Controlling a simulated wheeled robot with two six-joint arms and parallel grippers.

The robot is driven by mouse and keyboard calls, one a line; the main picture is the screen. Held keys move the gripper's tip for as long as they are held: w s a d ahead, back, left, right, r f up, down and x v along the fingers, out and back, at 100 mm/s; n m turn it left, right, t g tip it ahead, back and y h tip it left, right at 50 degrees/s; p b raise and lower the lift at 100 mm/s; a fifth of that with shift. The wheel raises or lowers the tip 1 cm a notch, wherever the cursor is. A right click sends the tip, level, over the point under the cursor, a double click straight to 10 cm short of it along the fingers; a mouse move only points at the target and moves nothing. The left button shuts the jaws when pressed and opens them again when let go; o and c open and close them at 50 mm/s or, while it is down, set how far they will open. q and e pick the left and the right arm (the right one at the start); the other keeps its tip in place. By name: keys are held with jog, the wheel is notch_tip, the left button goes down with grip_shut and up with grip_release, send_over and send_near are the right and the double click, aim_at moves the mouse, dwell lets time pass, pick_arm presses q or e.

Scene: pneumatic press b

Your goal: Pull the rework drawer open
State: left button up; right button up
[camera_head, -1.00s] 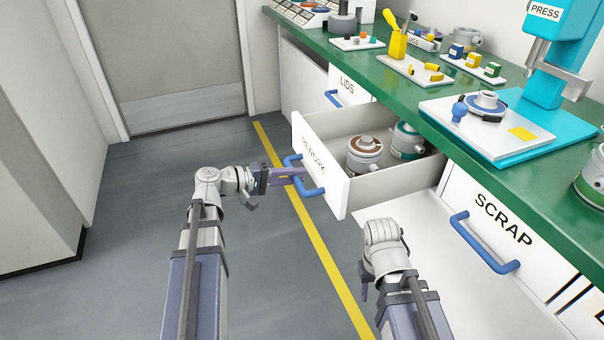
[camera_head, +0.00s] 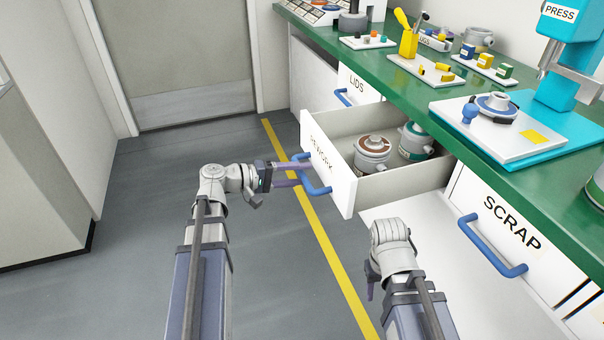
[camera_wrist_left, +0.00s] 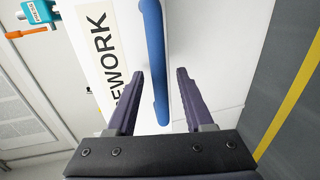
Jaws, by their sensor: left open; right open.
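The white rework drawer (camera_head: 334,172) stands pulled out from under the green bench in the head view. Its front carries a blue bar handle (camera_head: 318,187). Inside it are a brown-topped pot (camera_head: 371,154) and a green-topped pot (camera_head: 414,142). My left gripper (camera_head: 297,174) is open at the handle. In the left wrist view its two purple fingers (camera_wrist_left: 160,98) are spread, with the blue handle (camera_wrist_left: 154,60) between them, nearer the left finger. My right gripper (camera_head: 370,290) is low in front of the bench, mostly hidden by its own wrist, away from the drawer.
The scrap drawer (camera_head: 505,240) with its blue handle is shut at the right. The lids drawer (camera_head: 357,84) is behind the rework drawer. The press (camera_head: 560,60) and several trays stand on the green bench top (camera_head: 400,75). The grey floor at the left is free.

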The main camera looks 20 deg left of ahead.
pick_arm(q)
jog(key=p+v, duration=0.1)
jog(key=v, duration=0.6)
pick_arm(e)
jog(key=shift+r, duration=0.7)
